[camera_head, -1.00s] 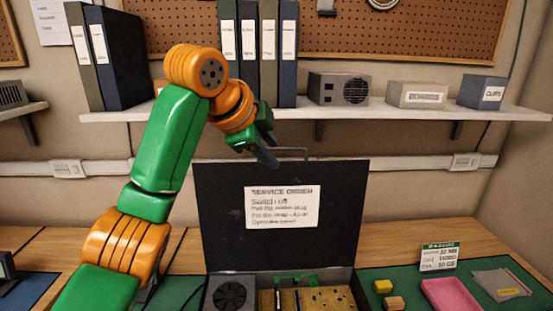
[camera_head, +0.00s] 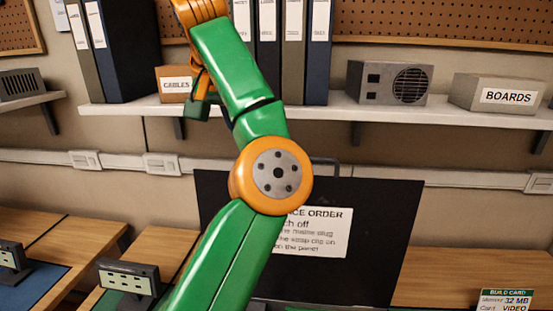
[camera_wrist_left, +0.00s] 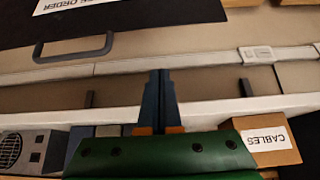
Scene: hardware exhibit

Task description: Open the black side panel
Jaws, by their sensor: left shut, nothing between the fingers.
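The black side panel (camera_head: 365,275) stands upright behind my left arm, with a white service order sheet (camera_head: 322,236) on its face. A grey handle (camera_head: 324,162) is at its top edge. In the left wrist view, the panel (camera_wrist_left: 180,10) and its handle (camera_wrist_left: 75,47) show at the upper left. My left gripper (camera_head: 197,106) is up near the shelf, left of and above the panel, apart from it. In the left wrist view, the left gripper's fingers (camera_wrist_left: 160,78) are together and empty. My arm covers the panel's left part. My right gripper is out of view.
The wall shelf (camera_head: 340,112) holds binders (camera_head: 120,50), a cables box (camera_head: 174,84), a grey fan unit (camera_head: 390,82) and a boards box (camera_head: 498,93). A wooden bench (camera_head: 440,263) runs below. A build card (camera_head: 506,299) stands at lower right.

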